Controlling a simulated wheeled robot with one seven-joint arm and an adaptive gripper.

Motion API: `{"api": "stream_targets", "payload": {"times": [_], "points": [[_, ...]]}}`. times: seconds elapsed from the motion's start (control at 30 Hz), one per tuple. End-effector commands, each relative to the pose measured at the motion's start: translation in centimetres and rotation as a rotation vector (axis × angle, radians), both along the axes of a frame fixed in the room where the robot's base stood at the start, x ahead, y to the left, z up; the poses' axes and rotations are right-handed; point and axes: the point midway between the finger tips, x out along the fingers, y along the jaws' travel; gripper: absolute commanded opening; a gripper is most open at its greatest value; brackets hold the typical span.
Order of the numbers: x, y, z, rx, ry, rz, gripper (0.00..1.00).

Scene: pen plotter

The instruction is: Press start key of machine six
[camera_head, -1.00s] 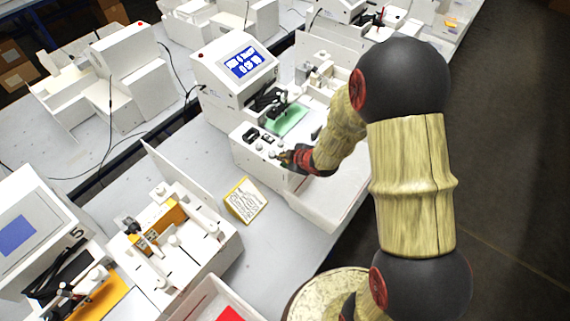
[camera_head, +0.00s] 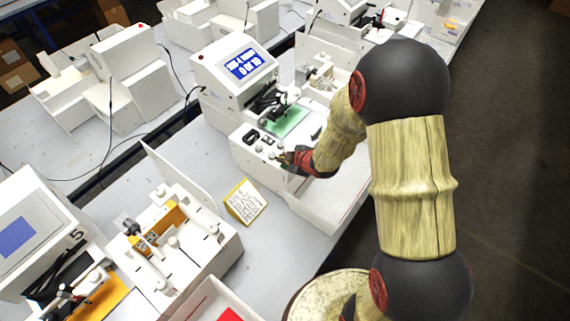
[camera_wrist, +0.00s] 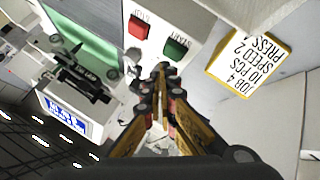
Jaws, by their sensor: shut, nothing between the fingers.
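The plotter (camera_head: 224,77) with a lit blue screen (camera_head: 243,64) stands in the middle of the head view; I cannot read a number on it. In the wrist view its panel (camera_wrist: 117,12) carries a green START key (camera_wrist: 176,48) and a red key (camera_wrist: 138,27). My gripper (camera_head: 284,158) is at the panel's near corner in the head view. In the wrist view my gripper (camera_wrist: 160,72) is shut and empty, its tips just below the START key in the picture. I cannot tell whether they touch the panel. The START key is not clear in the head view.
A yellow-edged job card (camera_head: 245,201) stands on the table beside the panel. Another plotter marked 5 (camera_head: 30,232) is at the lower left. A white fixture with an orange block (camera_head: 158,226) and an open bin (camera_head: 222,301) stand nearby.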

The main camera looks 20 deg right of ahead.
Motion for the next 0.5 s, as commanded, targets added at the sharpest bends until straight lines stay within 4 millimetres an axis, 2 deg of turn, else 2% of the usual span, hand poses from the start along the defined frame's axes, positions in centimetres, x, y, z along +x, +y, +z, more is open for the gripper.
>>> {"api": "stream_targets", "payload": {"times": [0.5], "points": [[-0.03, 0.0, -0.91, 0.0, 0.0, 0.0, 0.0]]}}
